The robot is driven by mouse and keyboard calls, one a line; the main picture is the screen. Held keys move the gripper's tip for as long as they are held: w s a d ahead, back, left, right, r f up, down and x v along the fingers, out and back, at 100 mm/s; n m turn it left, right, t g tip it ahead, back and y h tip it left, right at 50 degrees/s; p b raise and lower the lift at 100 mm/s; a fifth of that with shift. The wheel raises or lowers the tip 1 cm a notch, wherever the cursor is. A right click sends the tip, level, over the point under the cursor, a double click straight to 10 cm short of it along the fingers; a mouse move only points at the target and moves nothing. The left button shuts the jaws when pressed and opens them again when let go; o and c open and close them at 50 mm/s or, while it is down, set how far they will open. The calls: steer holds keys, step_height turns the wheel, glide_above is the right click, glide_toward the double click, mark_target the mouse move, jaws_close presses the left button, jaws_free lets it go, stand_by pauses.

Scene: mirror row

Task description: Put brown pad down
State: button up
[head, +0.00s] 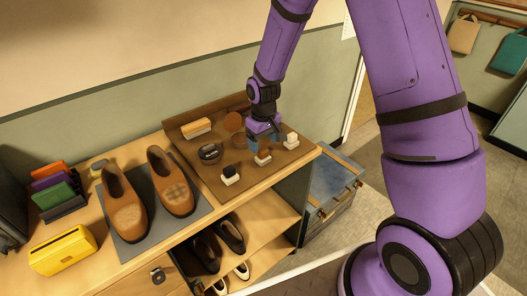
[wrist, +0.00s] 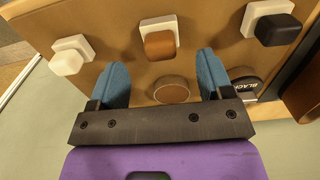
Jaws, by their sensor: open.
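The brown pad (wrist: 159,45) sits on a white square base in the middle of a row of three, on the brown board (head: 211,184). In the head view the pad (head: 262,160) shows just in front of my gripper (head: 263,143). My gripper's blue fingers (wrist: 161,62) are open and apart. The brown pad lies just beyond and between the fingertips in the wrist view, with nothing gripped. A white pad (wrist: 67,62) is to its left and a black pad (wrist: 277,29) to its right, each on a white base.
A round brown disc (wrist: 171,91) and a black tin (wrist: 245,84) lie on the board near my fingers. A brush (head: 197,128) lies at the board's back. Brown shoes (head: 124,212) stand on a grey mat, left of the board. A yellow case (head: 63,251) sits farther left.

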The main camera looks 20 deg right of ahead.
step_height(320, 180, up, 7)
step_height(320, 180, up, 10)
steer(key=t, duration=0.1)
glide_above(264, 150)
steer(key=s+d, duration=0.2)
steer(key=s, duration=0.3)
steer(key=s+d+r+m+t, duration=0.2)
steer(key=s+r, duration=0.5)
steer(key=r, duration=0.2)
steer(key=s+d+r+t, duration=0.1)
steer(key=s+r, duration=0.2)
steer(key=s, duration=0.5)
steer(key=s+d+r+m+t, duration=0.1)
steer(key=s+r, duration=0.3)
steer(key=s, duration=0.5)
steer(key=shift+d+m, duration=0.3)
steer(key=shift+r, duration=0.1)
